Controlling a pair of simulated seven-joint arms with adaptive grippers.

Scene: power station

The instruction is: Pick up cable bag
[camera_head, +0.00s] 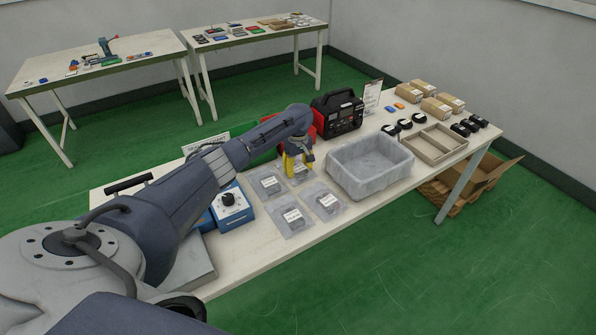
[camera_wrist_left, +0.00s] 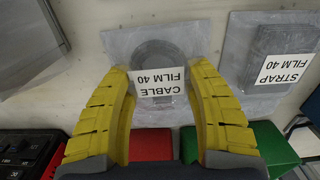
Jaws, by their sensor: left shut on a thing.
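The cable bag (camera_wrist_left: 150,53) is a clear flat bag with a dark coil and a white label reading CABLE FILM 40. In the left wrist view it lies between the yellow fingers of my left gripper (camera_wrist_left: 160,78), which is shut on it. In the head view my left gripper (camera_head: 297,172) points down over the back row of bags, and its fingers partly hide the cable bag. I cannot tell whether the bag is clear of the table. My right gripper is not in view.
The strap bag (camera_wrist_left: 278,55) lies beside it. Other labelled bags (camera_head: 326,203) lie on the white table (camera_head: 360,212).

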